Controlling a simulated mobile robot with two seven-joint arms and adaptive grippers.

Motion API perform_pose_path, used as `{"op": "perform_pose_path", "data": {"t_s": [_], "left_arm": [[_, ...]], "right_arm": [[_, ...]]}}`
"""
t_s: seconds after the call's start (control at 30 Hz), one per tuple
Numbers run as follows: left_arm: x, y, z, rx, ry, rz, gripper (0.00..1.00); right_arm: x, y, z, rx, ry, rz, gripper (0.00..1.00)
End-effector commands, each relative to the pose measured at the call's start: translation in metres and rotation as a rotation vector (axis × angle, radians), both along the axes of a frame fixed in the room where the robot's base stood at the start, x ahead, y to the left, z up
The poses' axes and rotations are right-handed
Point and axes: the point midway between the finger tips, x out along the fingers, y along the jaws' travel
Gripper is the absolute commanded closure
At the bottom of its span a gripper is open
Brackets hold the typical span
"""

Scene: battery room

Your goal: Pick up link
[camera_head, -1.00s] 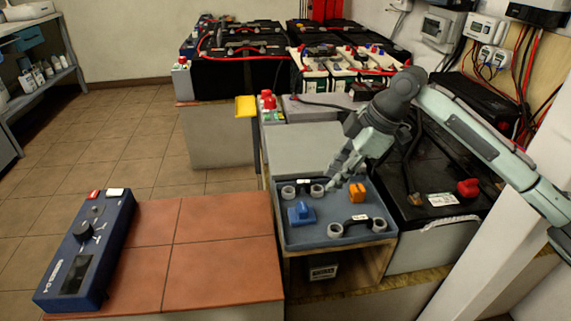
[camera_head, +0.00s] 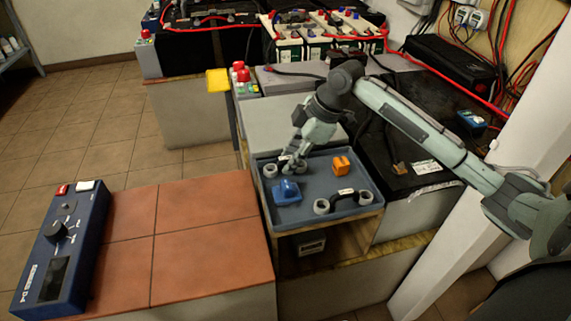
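A blue-grey tray (camera_head: 345,175) holds two dark links with grey ring ends. The far link (camera_head: 271,171) lies at the tray's back left, and its middle is partly hidden by my gripper. The near link (camera_head: 344,203) lies at the front right, arched between its rings, with a white label. My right gripper (camera_head: 289,164) points down, with its fingertips at the middle of the far link. The fingers are small and overlap the link, so I cannot tell whether they grip it. My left gripper is not in view.
A blue clip (camera_head: 287,190) and an orange clip (camera_head: 341,164) lie in the tray. A blue tester (camera_head: 62,250) stands on the tiled red top (camera_head: 200,230). A large black battery (camera_head: 400,165) stands right of the tray, under my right arm. More batteries stand behind.

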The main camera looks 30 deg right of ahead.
Motion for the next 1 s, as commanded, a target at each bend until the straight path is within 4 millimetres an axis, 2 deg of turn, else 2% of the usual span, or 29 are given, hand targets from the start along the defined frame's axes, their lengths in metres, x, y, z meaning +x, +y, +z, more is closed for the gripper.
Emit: {"op": "perform_pose_path", "data": {"t_s": [0.17, 0.37, 0.77, 1.0], "left_arm": [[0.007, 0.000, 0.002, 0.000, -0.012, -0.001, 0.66], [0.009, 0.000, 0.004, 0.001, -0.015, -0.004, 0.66], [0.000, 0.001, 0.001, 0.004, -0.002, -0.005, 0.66], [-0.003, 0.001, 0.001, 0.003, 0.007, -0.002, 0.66]], "right_arm": [[0.000, 0.000, 0.000, 0.000, 0.000, 0.000, 0.76], [0.000, 0.000, 0.000, 0.000, 0.000, 0.000, 1.00], [0.000, 0.000, 0.001, 0.000, -0.001, 0.000, 1.00], [0.001, -0.001, 0.021, -0.001, -0.004, 0.000, 1.00]]}}
